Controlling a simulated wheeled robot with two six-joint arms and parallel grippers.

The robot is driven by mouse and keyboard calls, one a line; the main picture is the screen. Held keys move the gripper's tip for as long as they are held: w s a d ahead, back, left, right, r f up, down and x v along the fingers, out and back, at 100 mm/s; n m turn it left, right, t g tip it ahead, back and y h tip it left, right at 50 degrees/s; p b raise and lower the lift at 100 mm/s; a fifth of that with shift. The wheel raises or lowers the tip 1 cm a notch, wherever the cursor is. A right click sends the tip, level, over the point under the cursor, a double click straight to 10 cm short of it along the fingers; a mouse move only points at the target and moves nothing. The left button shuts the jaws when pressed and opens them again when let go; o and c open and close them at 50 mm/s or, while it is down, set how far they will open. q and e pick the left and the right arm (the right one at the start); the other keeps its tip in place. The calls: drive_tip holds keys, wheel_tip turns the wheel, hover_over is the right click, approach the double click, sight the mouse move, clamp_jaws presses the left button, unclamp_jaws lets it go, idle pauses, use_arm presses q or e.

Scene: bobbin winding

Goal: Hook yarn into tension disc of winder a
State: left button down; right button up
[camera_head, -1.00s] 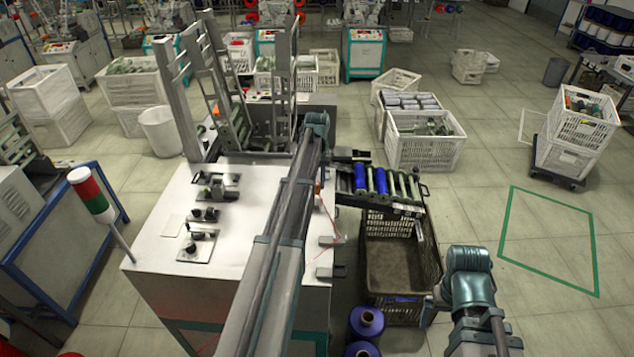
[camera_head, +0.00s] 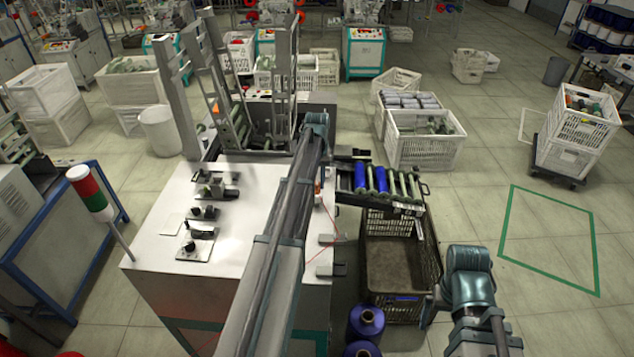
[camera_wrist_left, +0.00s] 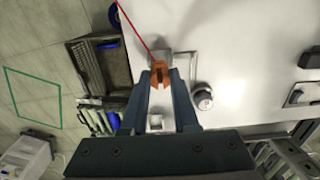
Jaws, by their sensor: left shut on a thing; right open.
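My left gripper (camera_wrist_left: 160,85) is shut on an orange yarn holder (camera_wrist_left: 160,74), above the white winder top near its edge. Red yarn (camera_wrist_left: 133,25) runs from the holder to the upper left of the wrist view. A round dark-and-silver knob (camera_wrist_left: 202,96), likely a tension disc, stands apart to the right of the gripper; my left arm seems to hide it in the head view. There, the orange holder (camera_head: 317,187) and the red yarn (camera_head: 331,216) show beside the arm. My right gripper (camera_head: 428,310), dark and partly hidden, is open and low beside the crate.
The white winder top (camera_head: 150,245) carries several knob units (camera_head: 203,213) at left and small grey blocks (camera_head: 328,240) at its right edge. A roller rack (camera_head: 400,185) with blue bobbins and a dark crate (camera_head: 400,298) stand right. Blue yarn cones (camera_head: 366,322) stand in front.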

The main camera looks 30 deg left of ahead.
use_arm(q)
drive_tip(key=shift+f+b, duration=1.65)
drive_tip(key=shift+f, duration=0.1)
drive_tip(key=shift+w+r, duration=0.15)
drive_tip(key=shift+w+a+r, duration=0.1)
drive_tip(key=shift+w+a, duration=0.3)
drive_tip(key=shift+w, duration=0.3)
drive_tip(key=shift+w+a+f, duration=0.1)
drive_tip(key=shift+w+a, duration=0.25)
drive_tip(key=shift+w, duration=0.35)
drive_tip(key=shift+w+a+r, duration=0.1)
drive_tip(key=shift+w+a, duration=0.3)
drive_tip(key=shift+w, duration=0.3)
drive_tip(key=shift+r+p, duration=0.2)
drive_tip(key=shift+p, duration=0.25)
drive_tip(key=r+p, duration=0.4)
drive_tip(key=shift+w+a+r, duration=0.2)
drive_tip(key=shift+w, duration=0.2)
